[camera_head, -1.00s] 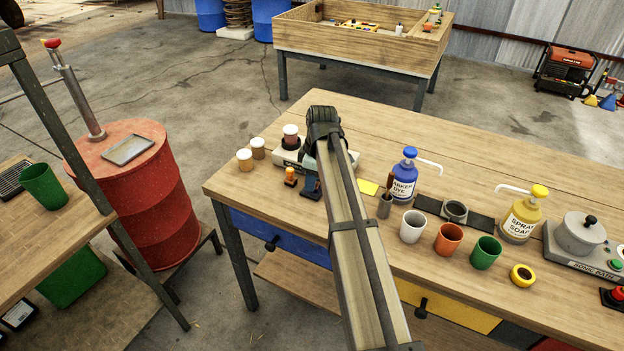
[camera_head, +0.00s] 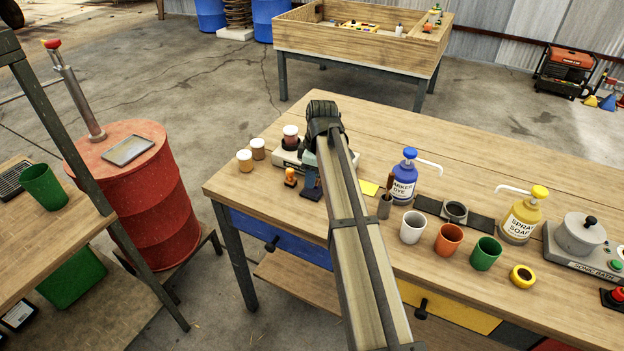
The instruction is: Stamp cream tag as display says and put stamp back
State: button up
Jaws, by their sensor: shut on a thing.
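My gripper (camera_head: 314,160) is at the left end of the workbench, largely hidden by my wrist and arm. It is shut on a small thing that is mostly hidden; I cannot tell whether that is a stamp. A small stamp-like piece with an orange knob (camera_head: 290,174) stands upright just left of the gripper. A flat yellow card (camera_head: 368,187) lies right of my arm. I cannot pick out a cream tag or a readable display.
The workbench (camera_head: 420,140) has free room at the back. A pale device (camera_head: 285,159) bearing a jar stands behind the gripper, with two lidded jars (camera_head: 245,160) to its left. A blue dye bottle (camera_head: 404,178) and several cups (camera_head: 448,238) stand to the right.

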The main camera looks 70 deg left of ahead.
jog(key=shift+r, duration=2.7)
jog(key=shift+w, duration=0.4)
jog(key=w+d+f+m+t, duration=0.1)
jog(key=w+d+m, duration=0.4)
jog(key=m, duration=0.4)
jog(key=shift+w+d+y, duration=0.3)
jog(key=shift+w+d, duration=0.05)
jog(key=shift+d, duration=0.3)
jog(key=shift+f, duration=0.2)
jog(key=shift+f, duration=2.8)
